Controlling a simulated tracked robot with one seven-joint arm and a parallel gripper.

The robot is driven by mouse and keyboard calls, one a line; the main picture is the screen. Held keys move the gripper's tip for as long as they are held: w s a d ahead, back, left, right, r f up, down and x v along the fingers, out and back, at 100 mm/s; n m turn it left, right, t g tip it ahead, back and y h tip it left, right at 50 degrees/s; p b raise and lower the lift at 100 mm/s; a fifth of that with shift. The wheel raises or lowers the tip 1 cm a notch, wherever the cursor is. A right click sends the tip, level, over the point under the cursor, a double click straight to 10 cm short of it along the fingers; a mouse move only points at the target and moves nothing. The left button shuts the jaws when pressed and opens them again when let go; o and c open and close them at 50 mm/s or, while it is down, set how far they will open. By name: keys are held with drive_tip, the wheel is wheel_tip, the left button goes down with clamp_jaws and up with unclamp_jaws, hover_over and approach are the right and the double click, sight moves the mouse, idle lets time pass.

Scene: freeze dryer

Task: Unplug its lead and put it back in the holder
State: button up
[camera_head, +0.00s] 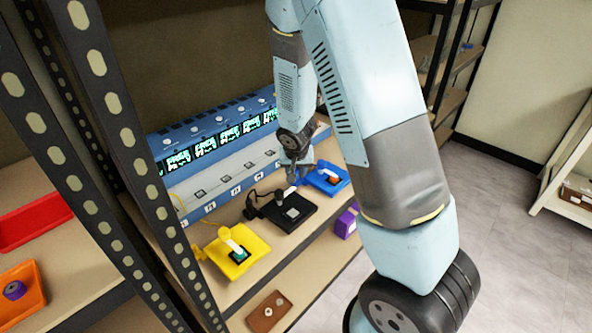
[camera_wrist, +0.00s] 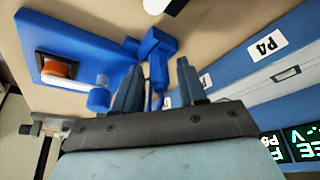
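A blue holder (camera_head: 318,188) stands on the shelf in front of the blue-and-grey machine (camera_head: 215,150). In the wrist view the blue holder (camera_wrist: 35,38) carries an orange-topped part (camera_wrist: 58,69) and a white bar with a blue end (camera_wrist: 99,98). A blue angled connector (camera_wrist: 158,60) stands near the machine front, with thin blue leads by it. My gripper (camera_head: 296,177) is low in front of the machine, beside the blue holder. In the wrist view my gripper (camera_wrist: 158,66) has its fingers apart, with the connector showing between and beyond them. Whether the connector is plugged in is unclear.
A black holder (camera_head: 293,209) and a yellow holder (camera_head: 245,262) stand left along the same shelf, with a purple box (camera_head: 346,222) near its edge. A perforated rack post (camera_head: 140,170) rises at left. Open floor (camera_head: 500,220) lies right.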

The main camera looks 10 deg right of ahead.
drive_tip(key=shift+o, duration=0.5)
drive_tip(key=shift+s+r, duration=0.15)
drive_tip(key=shift+r, duration=0.3)
drive_tip(key=s+d+r, duration=0.3)
drive_tip(key=s+r, duration=0.4)
drive_tip(key=r, duration=0.6)
drive_tip(key=s+d+r, duration=0.3)
drive_tip(key=s+r, duration=0.4)
drive_tip(key=r, duration=0.5)
drive_tip(key=s+r+n, duration=0.1)
drive_tip(key=s+r, duration=0.3)
drive_tip(key=s, duration=0.2)
drive_tip(key=s+d+r+n+t, duration=0.1)
drive_tip(key=s+r, duration=0.2)
drive_tip(key=s, duration=0.4)
drive_tip(key=shift+s+r+y, duration=0.25)
drive_tip(key=shift+r+y, duration=0.15)
